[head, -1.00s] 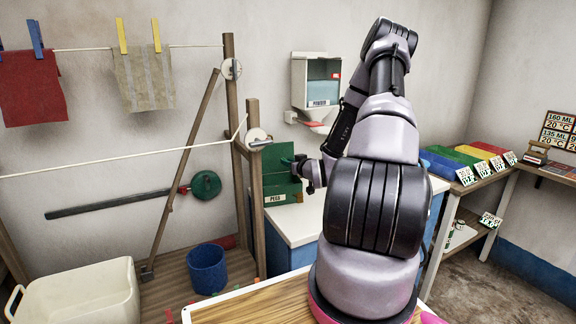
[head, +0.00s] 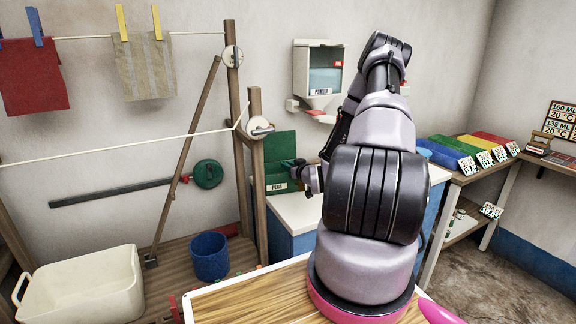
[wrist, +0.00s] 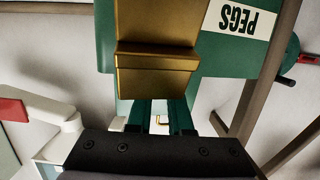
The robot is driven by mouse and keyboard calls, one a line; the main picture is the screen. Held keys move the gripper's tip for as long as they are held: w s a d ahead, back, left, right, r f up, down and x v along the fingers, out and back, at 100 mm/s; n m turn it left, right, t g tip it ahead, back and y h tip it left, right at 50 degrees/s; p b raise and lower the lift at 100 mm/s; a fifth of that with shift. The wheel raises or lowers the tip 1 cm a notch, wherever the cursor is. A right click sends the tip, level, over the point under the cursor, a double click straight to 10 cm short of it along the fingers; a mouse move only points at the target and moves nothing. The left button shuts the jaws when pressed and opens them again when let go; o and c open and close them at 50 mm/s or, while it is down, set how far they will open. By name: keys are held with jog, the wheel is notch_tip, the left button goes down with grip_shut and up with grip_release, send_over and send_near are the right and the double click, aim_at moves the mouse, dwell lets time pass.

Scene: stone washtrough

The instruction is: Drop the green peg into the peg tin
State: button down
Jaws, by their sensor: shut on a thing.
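The green peg tin (head: 279,148) stands on the white-topped counter with its lid raised and a PEGS label in front. Its green wall also fills much of the wrist view (wrist: 222,63), with the label upside down. My gripper (head: 298,168) is at the tin's right side, close above its box, partly behind my arm. In the wrist view, narrow green pieces (wrist: 180,117) at my gripper look like the green peg, held shut. A gold-brown block (wrist: 158,72) covers their far ends; I cannot tell what it is. The tin's inside is hidden.
A wooden post (head: 257,190) stands just left of the tin. A powder dispenser (head: 318,70) hangs on the wall behind. A blue bucket (head: 209,257) and a cream tub (head: 80,288) are at lower left. Coloured bins (head: 470,148) stand at right.

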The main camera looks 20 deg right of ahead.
jog(key=c, duration=0.8)
grip_release()
jog(key=shift+o, duration=0.2)
jog(key=s+r, duration=0.2)
jog(key=s, duration=0.8)
jog(key=shift+s+d, duration=0.15)
jog(key=shift+s, duration=0.15)
jog(key=shift+r, duration=0.1)
